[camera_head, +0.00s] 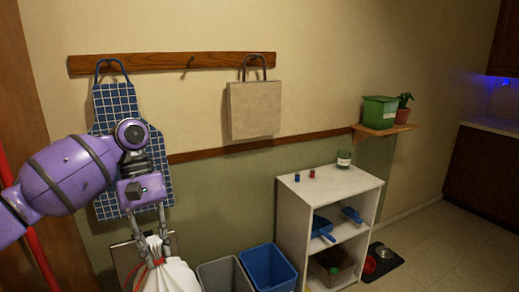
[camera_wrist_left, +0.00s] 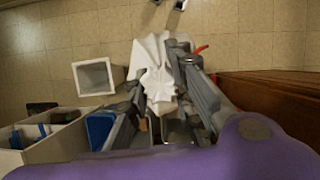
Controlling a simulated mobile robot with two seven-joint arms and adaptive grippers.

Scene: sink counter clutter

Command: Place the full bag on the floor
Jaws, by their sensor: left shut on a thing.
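The full bag (camera_head: 172,274) is white with a red tie at its gathered neck. It is at the bottom of the head view, where its lower part is cut off. My left gripper (camera_head: 150,238) is above the bag and shut on its neck, with the bag hanging below the fingers. In the left wrist view the white bag (camera_wrist_left: 152,68) shows by the grey fingers, with a bit of red tie at its right. The floor (camera_wrist_left: 215,38) shows beyond the bag in that view. My right gripper is not in view.
A grey bin (camera_head: 225,274) and a blue bin (camera_head: 268,268) stand right of the bag. A white shelf (camera_head: 328,181) stands beside them. A white open-topped container (camera_wrist_left: 96,77) stands on the floor.

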